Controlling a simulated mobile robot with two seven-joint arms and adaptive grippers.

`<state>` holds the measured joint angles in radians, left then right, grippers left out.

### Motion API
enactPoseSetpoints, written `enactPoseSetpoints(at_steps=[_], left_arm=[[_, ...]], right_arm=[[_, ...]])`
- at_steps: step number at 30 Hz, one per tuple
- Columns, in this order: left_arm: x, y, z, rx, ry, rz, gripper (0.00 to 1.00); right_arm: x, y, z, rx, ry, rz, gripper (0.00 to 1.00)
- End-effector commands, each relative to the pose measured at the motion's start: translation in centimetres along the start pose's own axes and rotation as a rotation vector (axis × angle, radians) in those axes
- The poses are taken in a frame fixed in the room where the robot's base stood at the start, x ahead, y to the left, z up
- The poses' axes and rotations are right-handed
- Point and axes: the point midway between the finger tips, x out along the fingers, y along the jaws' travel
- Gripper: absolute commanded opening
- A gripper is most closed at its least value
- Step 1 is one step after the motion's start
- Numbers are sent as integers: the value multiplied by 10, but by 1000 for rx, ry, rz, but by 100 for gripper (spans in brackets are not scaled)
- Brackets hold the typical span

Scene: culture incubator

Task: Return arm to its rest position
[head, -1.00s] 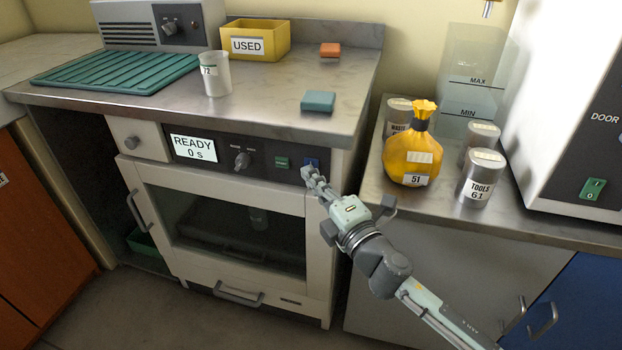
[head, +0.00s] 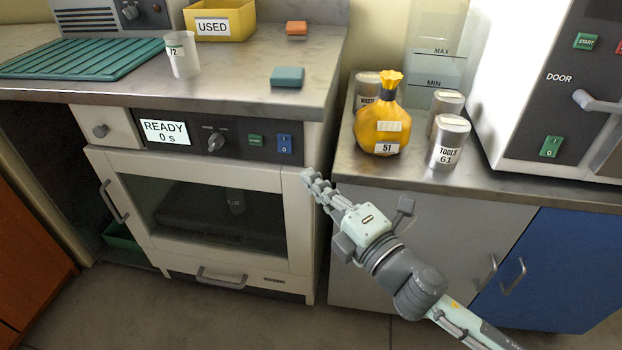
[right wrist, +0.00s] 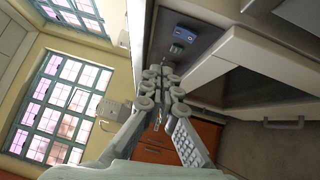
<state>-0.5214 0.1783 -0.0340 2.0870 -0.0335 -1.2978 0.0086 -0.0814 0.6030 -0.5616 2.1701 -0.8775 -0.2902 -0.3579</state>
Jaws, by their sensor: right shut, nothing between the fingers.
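My right arm comes in from the lower right in the head view. Its gripper (head: 308,177) is shut and empty, in front of the incubator's right edge and below its control panel. In the right wrist view the two fingers (right wrist: 163,80) meet at the tips with nothing between them. The green button (head: 255,140) and blue switch (head: 284,144) sit right of the knob. My left gripper is not in view.
On the incubator's top stand a cup marked 72 (head: 182,55), a green rack (head: 80,58), a yellow USED bin (head: 246,22) and two small blocks. The right counter holds a yellow bag (head: 380,130), several metal tins and a white machine (head: 500,100). The floor in front is clear.

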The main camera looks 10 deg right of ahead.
Motion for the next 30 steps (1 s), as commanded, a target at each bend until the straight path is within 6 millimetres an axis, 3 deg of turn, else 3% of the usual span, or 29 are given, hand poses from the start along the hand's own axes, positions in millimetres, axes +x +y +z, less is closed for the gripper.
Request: enactPoseSetpoints(at_steps=[8, 11, 14, 16, 18, 22, 27, 30], left_arm=[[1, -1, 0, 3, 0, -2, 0], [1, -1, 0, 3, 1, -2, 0], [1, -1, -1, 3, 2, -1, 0], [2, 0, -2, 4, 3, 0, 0], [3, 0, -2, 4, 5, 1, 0], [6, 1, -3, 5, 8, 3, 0], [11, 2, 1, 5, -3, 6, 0], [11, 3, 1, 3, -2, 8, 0]], right_arm=[[0, -1, 1, 4, -4, -2, 0], [-1, -10, 14, 64, -57, -29, 0], [-10, -39, 46, 221, -200, -103, 0], [-25, -72, 74, 375, -344, -181, 0], [-51, -113, 98, 544, -504, -270, 0], [-114, -189, 118, 831, -787, -435, 0], [-207, -266, 103, 1141, -1115, -638, 0], [-252, -293, 84, 1271, -1259, -734, 0]])
